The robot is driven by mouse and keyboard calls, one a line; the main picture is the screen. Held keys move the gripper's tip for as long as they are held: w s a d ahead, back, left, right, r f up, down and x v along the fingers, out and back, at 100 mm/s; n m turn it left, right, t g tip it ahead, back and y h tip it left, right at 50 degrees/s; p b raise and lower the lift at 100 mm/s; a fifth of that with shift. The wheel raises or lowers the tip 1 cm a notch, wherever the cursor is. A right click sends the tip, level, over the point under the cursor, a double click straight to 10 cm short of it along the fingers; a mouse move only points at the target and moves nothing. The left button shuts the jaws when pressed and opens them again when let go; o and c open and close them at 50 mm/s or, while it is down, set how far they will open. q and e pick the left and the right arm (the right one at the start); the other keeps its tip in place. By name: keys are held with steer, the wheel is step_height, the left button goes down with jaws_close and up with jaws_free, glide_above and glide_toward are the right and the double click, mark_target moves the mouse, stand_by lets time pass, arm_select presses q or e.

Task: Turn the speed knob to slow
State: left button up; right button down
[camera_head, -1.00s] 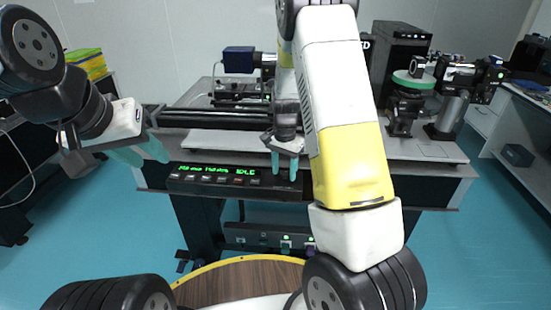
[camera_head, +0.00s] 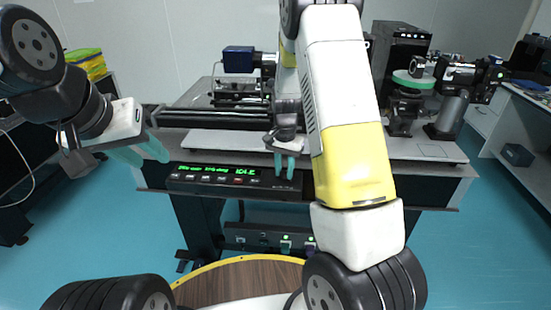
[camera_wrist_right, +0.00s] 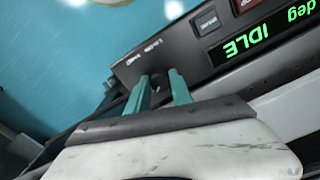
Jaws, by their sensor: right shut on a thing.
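The control box (camera_head: 235,183) is a long black panel on the front edge of the optical table, with a lit green display (camera_head: 215,171) and a row of small buttons. My right gripper (camera_head: 284,167) points down at the right end of this panel. In the right wrist view its teal fingers (camera_wrist_right: 159,80) are closed around a small dark knob (camera_wrist_right: 158,84), mostly hidden between them. The markings around the knob are too small to read. The wrist view display (camera_wrist_right: 262,32) reads "deg IDLE". My left gripper (camera_head: 144,154) is open and empty left of the panel.
The optical table (camera_head: 430,150) carries a long rail stage and, at the right, a mount with a green ring (camera_head: 414,79). A black computer tower (camera_head: 402,55) stands behind.

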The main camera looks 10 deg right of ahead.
mark_target(285, 172)
steer(key=n, duration=1)
steer(key=shift+d, duration=0.1)
steer(key=shift+n, duration=0.4)
steer(key=c, duration=1.1)
jaws_free()
steer(key=shift+r, duration=3.9)
steer(key=shift+r, duration=0.1)
